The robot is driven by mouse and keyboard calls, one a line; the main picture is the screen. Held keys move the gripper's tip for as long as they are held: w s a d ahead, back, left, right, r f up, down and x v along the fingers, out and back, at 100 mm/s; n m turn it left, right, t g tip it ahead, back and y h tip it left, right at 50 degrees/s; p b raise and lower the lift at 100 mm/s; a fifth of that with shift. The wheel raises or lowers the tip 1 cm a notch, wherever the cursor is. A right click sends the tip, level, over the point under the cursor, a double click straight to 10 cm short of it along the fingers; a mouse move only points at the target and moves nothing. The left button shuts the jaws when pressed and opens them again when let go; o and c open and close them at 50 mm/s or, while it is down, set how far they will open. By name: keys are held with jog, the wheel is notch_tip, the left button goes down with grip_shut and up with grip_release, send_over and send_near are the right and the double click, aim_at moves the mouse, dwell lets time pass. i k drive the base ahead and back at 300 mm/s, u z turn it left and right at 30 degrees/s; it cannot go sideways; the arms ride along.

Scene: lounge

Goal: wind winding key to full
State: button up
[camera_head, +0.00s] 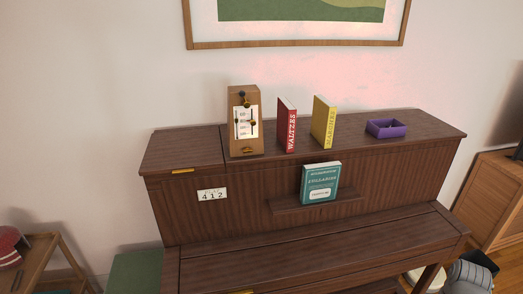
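A wooden metronome-like box (236,92) stands upright on the piano top, left of the books. Its front has a pale scale plate (240,113) with dark and brass-coloured knobs (252,121) on it. A small brass piece (247,150) sits low on its front. The winding key is too small to tell for sure among these parts, and how far it is wound does not show. My gripper is not in view.
On the dark brown piano (240,210) stand a red book (287,125), a yellow book (324,122) and a purple open tray (386,129). A teal book (321,182) rests on the music ledge. A card (212,195) reads 412. A framed picture (300,44) hangs above.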

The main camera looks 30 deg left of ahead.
aim_at(247, 150)
jog(key=z, duration=0.3)
jog(key=i, duration=1.05)
jog(key=u, duration=1.85)
